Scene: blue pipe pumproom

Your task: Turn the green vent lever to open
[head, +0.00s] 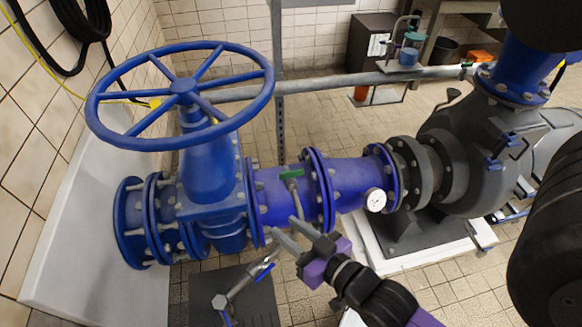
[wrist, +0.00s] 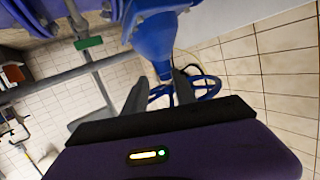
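The green vent lever (head: 291,174) sits on a small fitting on the blue pipe (head: 268,197), between the large valve and the pipe flange. In the wrist view the green lever (wrist: 89,42) is at the upper left, outside the space between my fingers. My gripper (head: 284,227) is below the lever in the head view, apart from it. Its two fingers are spread with nothing between them. In the wrist view my gripper (wrist: 160,88) also shows open, with the blue valve body behind the fingertips.
A large blue handwheel (head: 185,88) tops the valve at left. A white gauge (head: 375,200) is on the pipe to the right. A small blue-handled valve (head: 264,271) lies just below left of my gripper. A grey pump (head: 470,160) stands at right.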

